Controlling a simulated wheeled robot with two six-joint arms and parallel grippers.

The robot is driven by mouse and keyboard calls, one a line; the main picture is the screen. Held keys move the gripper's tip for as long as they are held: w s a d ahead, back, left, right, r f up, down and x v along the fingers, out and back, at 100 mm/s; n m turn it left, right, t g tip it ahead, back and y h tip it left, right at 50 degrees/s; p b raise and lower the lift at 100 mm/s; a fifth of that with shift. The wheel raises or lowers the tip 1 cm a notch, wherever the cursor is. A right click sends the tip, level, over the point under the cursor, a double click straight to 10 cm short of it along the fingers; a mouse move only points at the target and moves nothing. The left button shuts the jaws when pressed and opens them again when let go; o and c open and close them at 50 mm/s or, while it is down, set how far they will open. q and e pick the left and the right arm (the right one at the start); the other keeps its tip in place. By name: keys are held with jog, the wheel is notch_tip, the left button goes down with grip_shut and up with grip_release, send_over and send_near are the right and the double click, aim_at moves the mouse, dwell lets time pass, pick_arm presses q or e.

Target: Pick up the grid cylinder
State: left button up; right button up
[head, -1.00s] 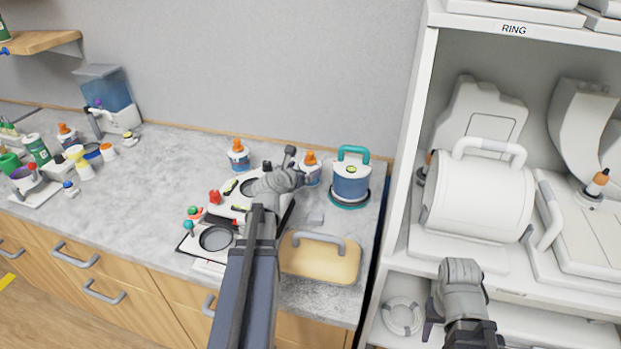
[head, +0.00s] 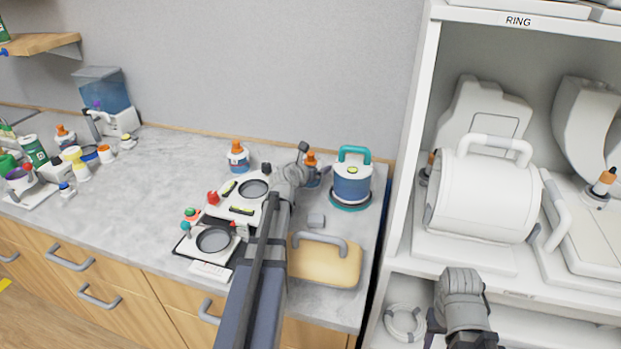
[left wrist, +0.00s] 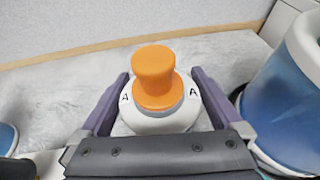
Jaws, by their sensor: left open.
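A white bottle with an orange cap (left wrist: 153,70) and letters "A" on its shoulder stands upright on the counter between my left gripper's fingers (left wrist: 162,82) in the left wrist view. The fingers are open on either side of it; contact is not clear. In the head view its orange cap (head: 310,158) shows behind my left gripper (head: 304,168), which hides part of it. No label tells me which object is the grid cylinder. My right gripper (head: 458,318) hangs low by the shelf; its fingers are mostly hidden.
A blue canister with a teal handle (head: 352,185) stands close right of the bottle. Another orange-capped bottle (head: 237,158) stands left. A white tray device (head: 240,195) and a tan block with grey handle (head: 325,265) lie in front. The white shelf (head: 408,170) bounds the right.

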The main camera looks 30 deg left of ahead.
pick_arm(q)
jog(key=shift+c, duration=0.6)
jog(key=c, duration=1.4)
jog(key=shift+c, duration=0.2)
notch_tip(320, 180, up, 10)
jog(key=p, duration=1)
